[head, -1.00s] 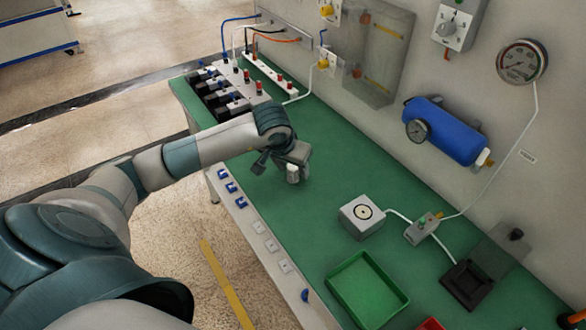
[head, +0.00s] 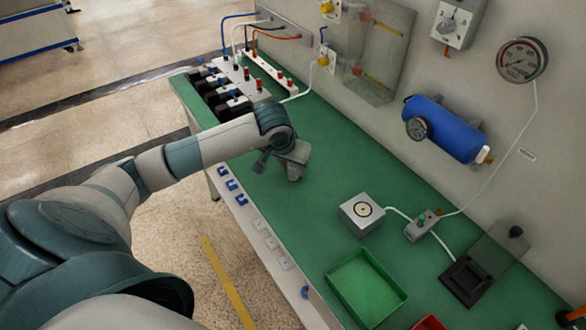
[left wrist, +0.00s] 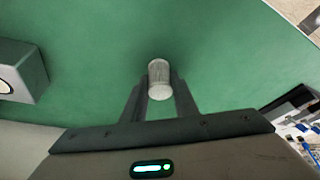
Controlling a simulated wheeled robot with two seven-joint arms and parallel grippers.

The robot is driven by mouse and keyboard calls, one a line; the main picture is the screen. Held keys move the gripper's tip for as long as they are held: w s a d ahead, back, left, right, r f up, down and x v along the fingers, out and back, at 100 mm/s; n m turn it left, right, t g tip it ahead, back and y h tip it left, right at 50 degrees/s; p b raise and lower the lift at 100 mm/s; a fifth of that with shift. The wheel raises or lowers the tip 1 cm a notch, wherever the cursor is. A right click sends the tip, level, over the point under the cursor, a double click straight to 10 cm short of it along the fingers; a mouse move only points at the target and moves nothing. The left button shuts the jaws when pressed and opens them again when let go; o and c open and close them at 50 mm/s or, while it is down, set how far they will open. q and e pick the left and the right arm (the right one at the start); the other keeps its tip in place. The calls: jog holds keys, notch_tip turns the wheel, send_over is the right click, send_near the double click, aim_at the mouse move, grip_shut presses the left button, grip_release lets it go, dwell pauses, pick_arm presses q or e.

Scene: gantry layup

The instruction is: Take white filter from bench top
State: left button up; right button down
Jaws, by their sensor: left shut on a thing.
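The white filter (left wrist: 159,78) is a small pale cylinder. It stands between the two fingers of my left gripper (left wrist: 159,100) in the left wrist view, with its round end face toward the camera. My left gripper is shut on it, low over the green bench top (head: 330,180). In the head view my left gripper (head: 293,172) is at the middle of the bench and mostly hides the filter. I cannot tell whether the filter still touches the bench. My right gripper is not in view.
A grey block with a round port (head: 362,211) and a green tray (head: 367,287) stand to the right. Black valve units (head: 225,95) sit at the bench's far left end. A blue tank (head: 443,128) hangs on the back panel. The bench around my left gripper is clear.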

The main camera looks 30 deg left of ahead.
pick_arm(q)
jog(key=shift+r, duration=0.1)
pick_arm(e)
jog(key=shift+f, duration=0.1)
